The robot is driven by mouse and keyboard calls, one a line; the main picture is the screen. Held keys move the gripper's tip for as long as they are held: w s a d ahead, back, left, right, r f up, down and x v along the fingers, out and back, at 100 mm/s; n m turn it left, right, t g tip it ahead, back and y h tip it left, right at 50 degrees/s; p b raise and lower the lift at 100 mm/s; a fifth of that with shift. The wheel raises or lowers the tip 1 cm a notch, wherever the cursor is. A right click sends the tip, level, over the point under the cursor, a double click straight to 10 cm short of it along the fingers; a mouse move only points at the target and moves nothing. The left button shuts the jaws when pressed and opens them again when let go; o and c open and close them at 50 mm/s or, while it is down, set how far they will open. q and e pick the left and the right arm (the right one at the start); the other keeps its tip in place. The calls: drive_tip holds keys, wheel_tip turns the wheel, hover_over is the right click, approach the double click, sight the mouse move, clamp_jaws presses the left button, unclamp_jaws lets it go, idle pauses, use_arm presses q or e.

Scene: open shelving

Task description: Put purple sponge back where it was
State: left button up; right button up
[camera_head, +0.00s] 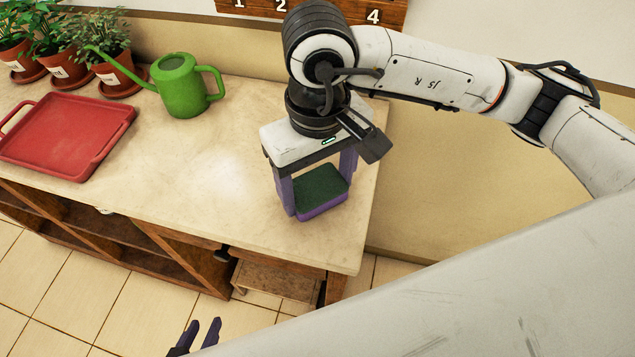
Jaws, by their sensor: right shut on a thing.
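The purple sponge (322,208) has a dark green top face and is at the right end of the countertop. My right gripper (318,190) points down over it, with one purple finger on each side, and is shut on it. I cannot tell whether the sponge rests on the counter or is held just above it. My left gripper (200,334) shows only its finger ends at the bottom edge, in front of the counter. Its two fingers are apart with nothing between them. The rest of it is hidden or out of frame.
The pale countertop (215,155) is clear left of the sponge. A green watering can (182,88), a red tray (68,135) and several potted plants (112,70) stand farther left. A numbered wooden board (260,8) is on the wall. Open shelves (80,225) are below.

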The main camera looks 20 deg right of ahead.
sight(318, 189)
drive_tip(key=shift+f, duration=0.6)
drive_tip(key=o, duration=1)
drive_tip(key=shift+o, duration=0.2)
drive_tip(key=shift+r, duration=0.15)
drive_tip(key=shift+r, duration=0.25)
wheel_tip(318, 189, up, 12)
drive_tip(key=shift+f, duration=0.15)
drive_tip(key=shift+f, duration=0.1)
